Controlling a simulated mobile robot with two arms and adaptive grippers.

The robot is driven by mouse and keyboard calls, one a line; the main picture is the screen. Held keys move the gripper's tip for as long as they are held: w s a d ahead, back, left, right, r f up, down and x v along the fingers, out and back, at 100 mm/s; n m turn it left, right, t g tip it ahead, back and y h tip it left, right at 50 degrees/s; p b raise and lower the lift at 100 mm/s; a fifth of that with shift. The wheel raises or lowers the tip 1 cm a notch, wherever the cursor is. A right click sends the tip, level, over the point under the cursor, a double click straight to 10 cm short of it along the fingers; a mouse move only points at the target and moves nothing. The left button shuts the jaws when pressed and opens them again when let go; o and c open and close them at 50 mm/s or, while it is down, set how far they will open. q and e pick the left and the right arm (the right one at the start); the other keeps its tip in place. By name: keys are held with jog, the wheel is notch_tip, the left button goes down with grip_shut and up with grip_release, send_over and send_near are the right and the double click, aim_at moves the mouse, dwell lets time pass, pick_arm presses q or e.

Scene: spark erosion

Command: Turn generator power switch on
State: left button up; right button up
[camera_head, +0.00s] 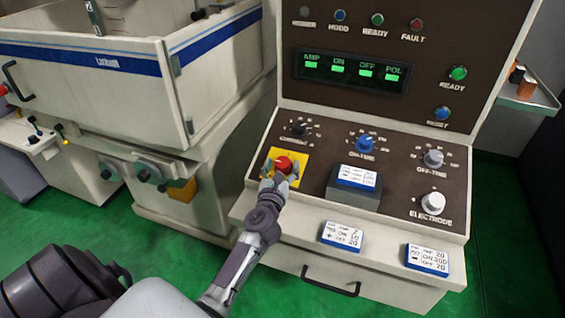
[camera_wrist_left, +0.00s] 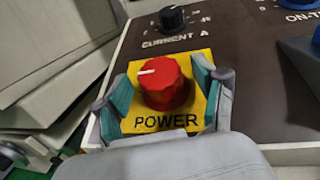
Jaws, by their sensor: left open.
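The red power switch knob (camera_head: 284,164) sits on a yellow plate (camera_head: 301,171) at the lower left of the generator panel. In the left wrist view the red knob (camera_wrist_left: 165,83) has a white pointer line aimed left, and the yellow plate (camera_wrist_left: 198,118) reads POWER. My left gripper (camera_head: 280,172) is at the knob, its arm coming up from below. In the left wrist view its open fingers (camera_wrist_left: 163,95) stand on either side of the knob, with gaps visible. Whether a fingertip touches the knob I cannot tell. My right gripper is not in view.
The black current knob (camera_head: 299,128) is just above the plate. A small block with a label card (camera_head: 357,178) stands to the right. More label cards (camera_head: 342,237) lie on the front ledge. The white machine tank (camera_head: 90,75) stands to the left.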

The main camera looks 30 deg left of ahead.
pick_arm(q)
jog(key=shift+w+a, duration=0.25)
jog(key=shift+w, duration=0.4)
jog(key=c, duration=1.2)
jog(key=shift+o, duration=0.2)
